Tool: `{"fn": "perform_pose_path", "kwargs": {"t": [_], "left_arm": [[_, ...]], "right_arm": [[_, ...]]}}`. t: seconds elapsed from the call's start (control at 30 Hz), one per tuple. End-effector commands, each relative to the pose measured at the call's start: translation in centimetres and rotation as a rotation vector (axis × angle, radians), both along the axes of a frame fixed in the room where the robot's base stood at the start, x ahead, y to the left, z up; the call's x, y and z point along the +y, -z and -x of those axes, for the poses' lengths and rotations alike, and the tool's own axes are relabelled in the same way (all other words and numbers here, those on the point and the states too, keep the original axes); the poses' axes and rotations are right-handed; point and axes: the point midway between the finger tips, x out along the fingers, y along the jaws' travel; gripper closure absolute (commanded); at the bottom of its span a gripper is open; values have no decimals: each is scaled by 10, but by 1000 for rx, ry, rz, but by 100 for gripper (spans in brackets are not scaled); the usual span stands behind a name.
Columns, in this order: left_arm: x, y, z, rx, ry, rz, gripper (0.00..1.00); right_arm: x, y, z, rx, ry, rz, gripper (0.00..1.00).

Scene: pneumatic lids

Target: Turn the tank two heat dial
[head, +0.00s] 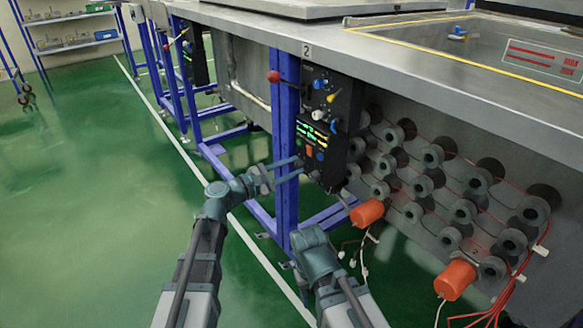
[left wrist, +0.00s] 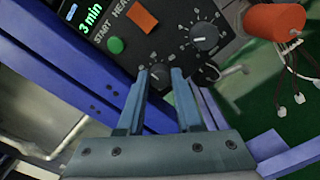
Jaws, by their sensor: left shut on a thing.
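The black control panel (head: 345,105) is fixed to the bench side below a plate marked 2 (head: 307,49). In the left wrist view, the panel carries a green readout (left wrist: 90,15), a green button (left wrist: 116,45), an orange square (left wrist: 142,20) and two dark dials. My left gripper (head: 298,170) reaches the panel's lower part, and its fingers are shut on the dial (left wrist: 160,72) beside the green button. The other dial (left wrist: 205,37), with scale marks around it, is free. Text around the gripped dial is too small to read. My right arm's link shows, but not its gripper.
A blue frame post (head: 286,130) stands just left of the panel. A red-knobbed lever (head: 274,76) sticks out near it. An orange cylinder (head: 367,212) with hanging wires is at the lower right of the panel. The green floor (head: 90,200) on the left is clear.

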Motion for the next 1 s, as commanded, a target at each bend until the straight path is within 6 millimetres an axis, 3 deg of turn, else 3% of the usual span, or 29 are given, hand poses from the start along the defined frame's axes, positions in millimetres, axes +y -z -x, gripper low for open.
{"fn": "perform_pose_path", "kwargs": {"t": [0.5, 1.0], "left_arm": [[0, 1, 1, -328, 1, -239, 100], [-1, 2, 2, -441, 1, -322, 100]], "right_arm": [[0, 1, 0, 0, 0, 0, 50], [0, 1, 0, 0, 0, 0, 50]]}}
